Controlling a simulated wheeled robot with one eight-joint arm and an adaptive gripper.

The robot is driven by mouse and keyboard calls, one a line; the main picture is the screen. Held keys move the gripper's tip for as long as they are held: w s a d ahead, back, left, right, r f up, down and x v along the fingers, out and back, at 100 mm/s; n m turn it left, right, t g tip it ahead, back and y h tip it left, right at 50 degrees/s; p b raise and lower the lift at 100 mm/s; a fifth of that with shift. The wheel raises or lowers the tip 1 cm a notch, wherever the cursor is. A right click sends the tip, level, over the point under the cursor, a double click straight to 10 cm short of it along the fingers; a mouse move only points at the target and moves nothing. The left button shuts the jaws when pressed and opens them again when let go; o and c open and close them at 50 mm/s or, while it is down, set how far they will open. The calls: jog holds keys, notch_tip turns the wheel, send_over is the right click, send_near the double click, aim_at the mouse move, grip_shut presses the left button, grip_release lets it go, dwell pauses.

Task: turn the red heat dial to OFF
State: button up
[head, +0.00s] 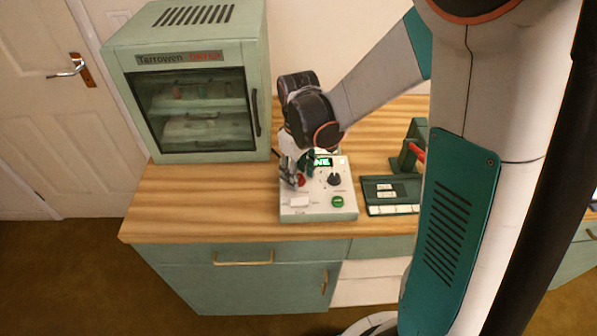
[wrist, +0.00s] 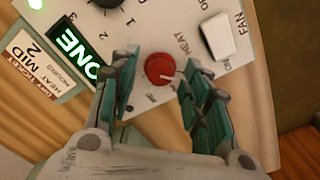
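The red heat dial (wrist: 159,68) sits on the white control panel (wrist: 150,25), with HEAT lettering beside it. A pale pointer mark on the dial aims to the lower right in the wrist view. My gripper (wrist: 152,85) is open, its two teal fingers on either side of the dial. I cannot tell whether either finger touches it. In the head view the red dial (head: 300,180) shows beside my gripper (head: 292,177) on the panel box (head: 318,212). The small lettering around the dial is partly hidden or too small to read.
The panel also has a white FAN switch (wrist: 218,36), a black knob (head: 334,179), a green button (head: 338,201) and a lit green display (wrist: 75,42). A green cabinet (head: 190,80) stands left, a dark green device (head: 392,190) right. The front-left wooden counter (head: 200,205) is clear.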

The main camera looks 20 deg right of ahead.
jog(key=shift+r, duration=0.1)
notch_tip(320, 180, up, 12)
dwell(0.6)
dwell(0.4)
jog(key=s+r+m+t, duration=0.3)
jog(key=s+m+t, duration=0.2)
jog(key=s, duration=0.9)
jog(key=shift+s+r+m+t, duration=0.3)
jog(key=shift+s+r+t, duration=0.1)
jog(key=shift+t, duration=0.6)
jog(key=shift+d, duration=0.1)
